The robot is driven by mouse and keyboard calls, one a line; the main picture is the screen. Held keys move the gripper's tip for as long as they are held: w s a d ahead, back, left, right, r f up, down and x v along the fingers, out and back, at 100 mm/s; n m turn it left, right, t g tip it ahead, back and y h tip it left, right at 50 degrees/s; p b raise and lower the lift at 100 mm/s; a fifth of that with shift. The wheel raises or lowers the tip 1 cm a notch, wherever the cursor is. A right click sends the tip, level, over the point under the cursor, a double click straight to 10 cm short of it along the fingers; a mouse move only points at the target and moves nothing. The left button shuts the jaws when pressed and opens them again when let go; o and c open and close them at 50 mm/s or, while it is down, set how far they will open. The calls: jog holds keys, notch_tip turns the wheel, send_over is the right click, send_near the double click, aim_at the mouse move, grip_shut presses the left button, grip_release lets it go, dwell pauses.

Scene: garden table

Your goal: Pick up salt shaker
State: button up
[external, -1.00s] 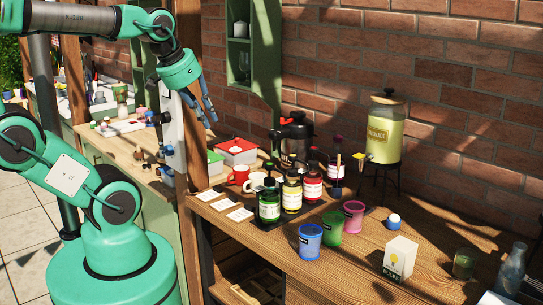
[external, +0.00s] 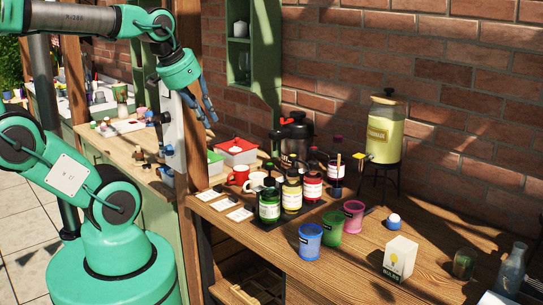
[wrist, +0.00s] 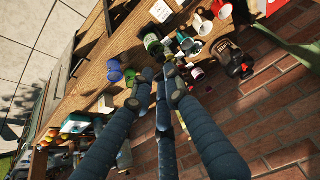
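My gripper (external: 208,108) hangs from the wrist at the upper left of the external view, left of the table and well apart from its objects. Its dark blue-grey fingers (wrist: 160,85) reach into the wrist view with their tips apart and nothing between them. No object is clearly recognisable as a salt shaker. A small round white thing with a blue part (external: 393,221) stands on the right side of the wooden table (external: 310,270); I cannot tell whether it is the shaker.
Blue (external: 309,242), green (external: 332,228) and pink (external: 353,215) cups stand mid-table. Sauce bottles (external: 291,192) stand behind them. A lemonade dispenser (external: 383,130) stands by the brick wall. A white bulb box (external: 399,257) stands front right. A wooden post (external: 190,170) is near my arm.

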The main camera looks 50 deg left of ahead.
jog(key=o, duration=0.9)
